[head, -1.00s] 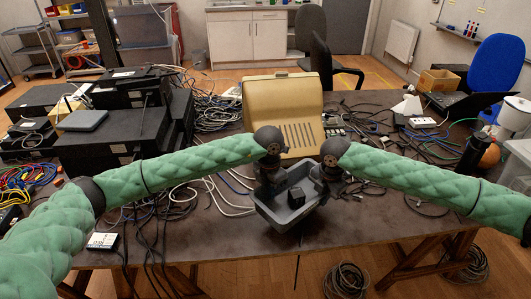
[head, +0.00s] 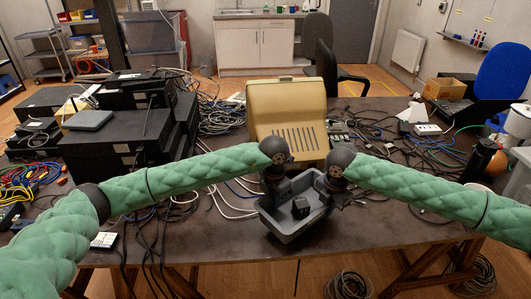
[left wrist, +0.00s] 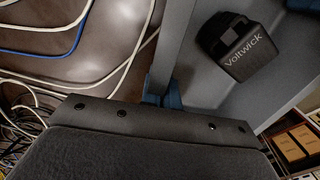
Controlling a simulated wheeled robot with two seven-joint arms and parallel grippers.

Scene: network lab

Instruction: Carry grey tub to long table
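The grey tub (head: 284,228) is at the near middle of the dark table, with a small black box (head: 301,207) inside. The box shows the word "Voltwick" in the left wrist view (left wrist: 240,45). My left gripper (head: 272,192) is at the tub's left rim. In the left wrist view its bluish fingertips (left wrist: 162,92) sit on either side of the tub wall, close against it. My right gripper (head: 334,198) is at the tub's right rim; its fingertips are too dark and small to tell their opening. I cannot tell whether the tub touches the table.
A beige monitor (head: 288,112) stands right behind the tub. Black equipment boxes (head: 120,140) are stacked at left. Loose cables lie around the tub on both sides. Coiled cable (head: 348,286) lies on the floor.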

